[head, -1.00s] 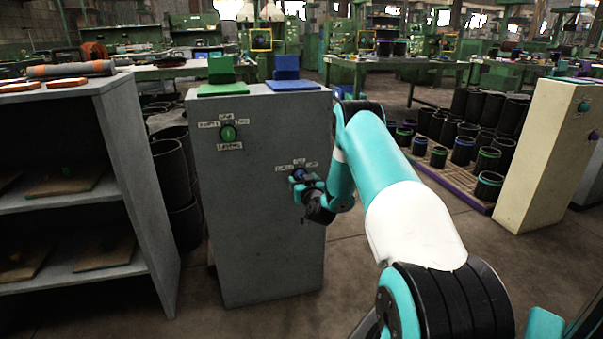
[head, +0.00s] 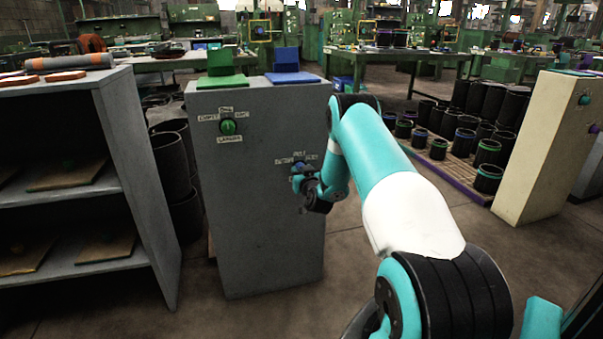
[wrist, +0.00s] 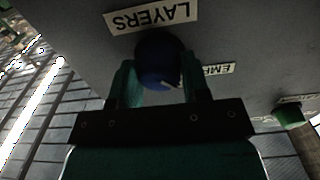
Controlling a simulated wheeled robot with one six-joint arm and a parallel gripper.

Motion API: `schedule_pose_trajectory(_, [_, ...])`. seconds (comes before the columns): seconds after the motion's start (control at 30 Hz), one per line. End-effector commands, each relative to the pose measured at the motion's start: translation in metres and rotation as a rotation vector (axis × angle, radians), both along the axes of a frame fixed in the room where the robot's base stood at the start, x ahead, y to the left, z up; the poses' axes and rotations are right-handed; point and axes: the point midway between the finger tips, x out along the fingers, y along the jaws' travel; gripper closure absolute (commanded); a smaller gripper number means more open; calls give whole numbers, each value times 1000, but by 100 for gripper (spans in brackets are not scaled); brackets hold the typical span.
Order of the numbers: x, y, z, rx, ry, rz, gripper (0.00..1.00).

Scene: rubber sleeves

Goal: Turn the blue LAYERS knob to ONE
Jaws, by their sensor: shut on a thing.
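The blue LAYERS knob (wrist: 158,62) is on the front of a grey cabinet (head: 255,230); in the head view the knob (head: 298,166) is a small blue spot partly behind my gripper. My gripper (wrist: 160,78) has one finger on each side of the knob and is shut on it. The LAYERS label (wrist: 152,17) appears upside down in the wrist view. Another label, partly hidden by a finger and starting "EM" (wrist: 219,69), is to the right. Small labels surround the knob in the head view. Where the knob points is too small to tell.
A green knob (head: 228,127) with its own labels is on the same cabinet, up and left. Green (head: 221,80) and blue (head: 291,77) stands sit on top. A shelf unit (head: 135,150) is at the left. A cream cabinet (head: 535,150) and dark sleeves are at the right.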

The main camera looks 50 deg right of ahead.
Motion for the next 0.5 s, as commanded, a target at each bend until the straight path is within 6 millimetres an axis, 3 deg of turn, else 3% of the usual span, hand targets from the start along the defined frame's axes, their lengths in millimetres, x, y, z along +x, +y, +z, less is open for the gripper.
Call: schedule_pose_trajectory(0.5, [2, 0, 2, 259, -158, 4, 81])
